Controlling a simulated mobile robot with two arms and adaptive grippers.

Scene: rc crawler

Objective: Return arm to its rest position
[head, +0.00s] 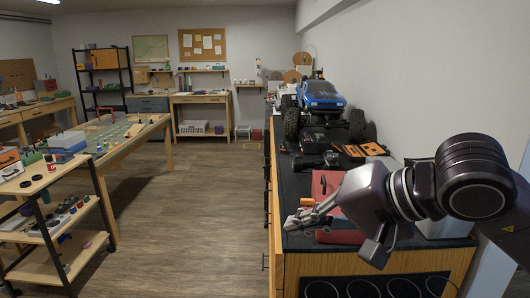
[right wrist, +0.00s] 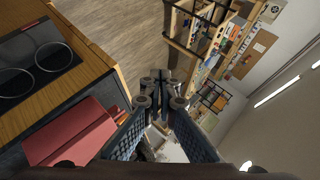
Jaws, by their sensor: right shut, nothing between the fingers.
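My right arm comes in from the right edge of the head view and reaches over the near end of the dark-topped bench (head: 292,165). Its gripper (head: 303,218) points left, with the fingertips near the bench's left edge. The right wrist view shows the fingers (right wrist: 160,92) brought together with nothing between them. Part of the arm hides the red object (head: 325,184) on the bench behind it. A red case also shows beside the fingers in the right wrist view (right wrist: 72,135). My left arm and gripper are not in view.
A blue crawler truck (head: 323,95) with big black tires stands farther back on the bench. An orange-and-black tray (head: 362,150) lies in front of it. A wooden cart (head: 55,225) with small parts stands at left. The wooden floor (head: 190,220) between is clear.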

